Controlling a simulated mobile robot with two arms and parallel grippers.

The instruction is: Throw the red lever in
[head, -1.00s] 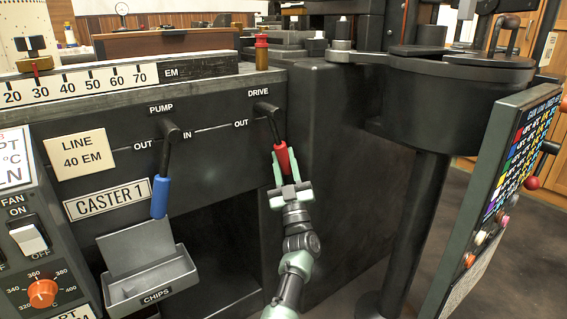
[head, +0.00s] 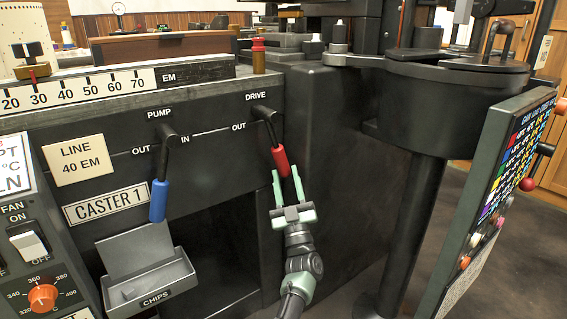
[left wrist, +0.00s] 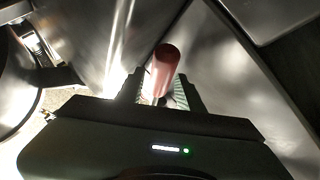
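The red lever (head: 280,161) hangs from its black pivot under the DRIVE label on the caster's front panel. It slants down and slightly right, and the word OUT is to the left of its pivot. My left gripper (head: 286,173) is just below the red handle, fingers pointing up and spread apart. The handle's lower end is at the fingertips. In the left wrist view the red handle (left wrist: 163,68) shows between the open fingers (left wrist: 160,88); I cannot tell whether it touches either one. My right gripper is in neither view.
A blue lever (head: 159,201) hangs under the PUMP label to the left. Below it a grey chips tray (head: 150,285) juts out. A black post (head: 412,235) and a tilted colour-chart panel (head: 500,190) stand at the right. Dark floor is clear between them.

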